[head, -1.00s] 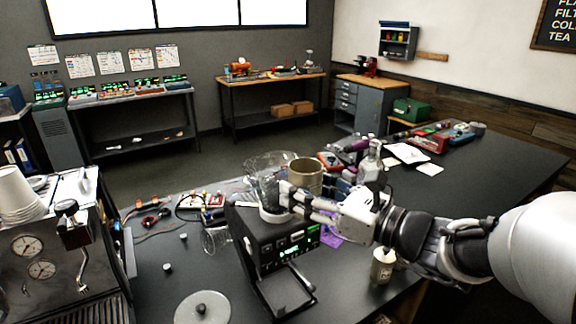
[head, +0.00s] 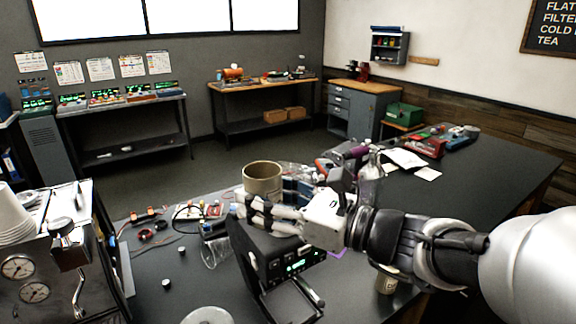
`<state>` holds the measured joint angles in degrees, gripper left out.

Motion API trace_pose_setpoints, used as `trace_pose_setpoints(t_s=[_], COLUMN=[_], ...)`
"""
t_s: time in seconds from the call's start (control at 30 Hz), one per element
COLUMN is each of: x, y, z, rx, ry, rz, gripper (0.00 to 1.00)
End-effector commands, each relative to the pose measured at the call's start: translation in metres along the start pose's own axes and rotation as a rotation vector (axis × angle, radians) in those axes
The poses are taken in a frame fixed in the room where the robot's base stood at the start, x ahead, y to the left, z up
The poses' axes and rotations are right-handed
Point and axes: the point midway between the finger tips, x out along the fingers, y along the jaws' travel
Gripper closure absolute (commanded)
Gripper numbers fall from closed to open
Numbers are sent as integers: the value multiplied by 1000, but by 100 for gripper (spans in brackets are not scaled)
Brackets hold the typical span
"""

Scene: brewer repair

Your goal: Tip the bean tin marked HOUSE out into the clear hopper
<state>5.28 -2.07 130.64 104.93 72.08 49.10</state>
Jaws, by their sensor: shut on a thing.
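A tan, open-topped tin (head: 263,182) is held in my gripper (head: 262,205). It stands about upright and no marking on it can be read. The clear hopper (head: 293,170) is mostly hidden behind the tin and the fingers; only a bit of its clear wall shows to the right of the tin. The hopper sits on the black grinder (head: 262,250) with a lit front panel. The tin overlaps the hopper in the picture; its height above the rim cannot be told. What is inside the tin is not visible.
A second, smaller tin (head: 386,283) stands on the dark bench under my arm. The espresso machine (head: 50,260) is at the left. A glass vessel (head: 215,250) and cables lie left of the grinder. A glass bottle (head: 370,180) stands behind my wrist.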

Motion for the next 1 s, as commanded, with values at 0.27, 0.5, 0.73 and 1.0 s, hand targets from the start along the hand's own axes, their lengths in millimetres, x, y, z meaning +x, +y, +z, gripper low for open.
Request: trace_pose_setpoints(t_s=[0.27,0.5,0.73,1.0], x=[0,2,4,7], y=[-2,-7,-13,-21], z=[4,10,22,35], rx=[22,113,222,350], ry=[7,36,71,113], rz=[-1,-1,-1,-1], gripper=[81,81,81,81])
